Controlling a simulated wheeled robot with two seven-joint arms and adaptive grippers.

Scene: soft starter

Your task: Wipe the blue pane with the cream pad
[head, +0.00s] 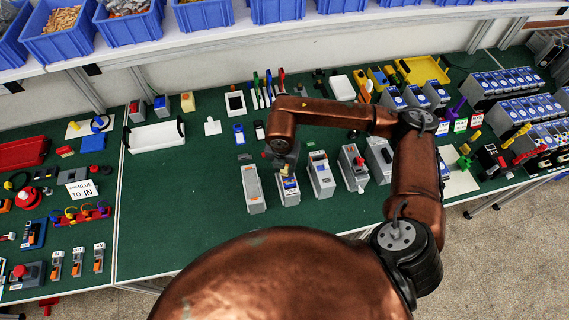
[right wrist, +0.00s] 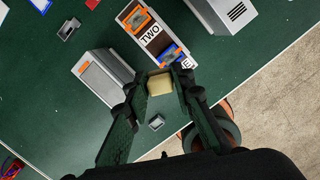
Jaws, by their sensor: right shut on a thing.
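My right gripper (head: 284,158) is shut on the cream pad (right wrist: 160,84), which shows between its fingertips in the right wrist view (right wrist: 156,90). The pad also shows as a small cream spot (head: 285,169) under the gripper in the head view. Just beyond the pad is the blue pane (right wrist: 170,53), on a grey device (right wrist: 147,33) that also has an orange pane (right wrist: 138,20) and a label reading TWO. I cannot tell whether pad and pane touch. The device (head: 288,196) stands upright on the green table. My left gripper is not in view.
A grey device with an orange pane (head: 253,188) stands close on the left; other grey devices (head: 321,176) (head: 353,168) stand on the right. A white tray (head: 155,136) and a blue-bin shelf (head: 205,14) lie beyond.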

